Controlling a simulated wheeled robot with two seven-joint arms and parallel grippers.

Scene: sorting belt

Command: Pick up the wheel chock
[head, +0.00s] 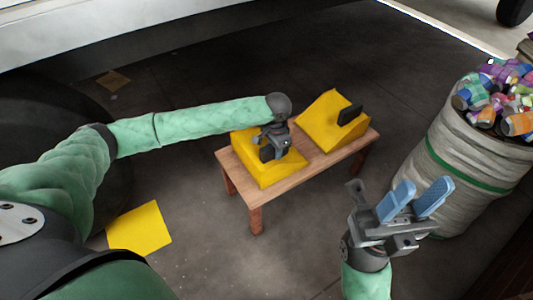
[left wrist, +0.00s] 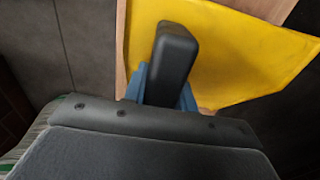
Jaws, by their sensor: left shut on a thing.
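Two yellow wheel chocks with black handles are on a small wooden bench (head: 243,184). My left gripper (head: 268,150) is over the left wheel chock (head: 272,175) and shut on its black handle. In the left wrist view the handle (left wrist: 172,55) lies between the blue fingers, with the yellow face (left wrist: 235,55) behind it. The chock appears to rest on the bench; any gap beneath is not visible. The right wheel chock (head: 320,122) stands beside it, its handle (head: 350,114) free. My right gripper (head: 416,200) is open and empty, in front of the bench at the right.
A large woven sack (head: 450,150) full of crushed cans (head: 500,95) stands at the right. A yellow square (head: 140,228) lies on the dark floor at the left. A white vehicle side (head: 200,25) runs along the back. Floor in front of the bench is clear.

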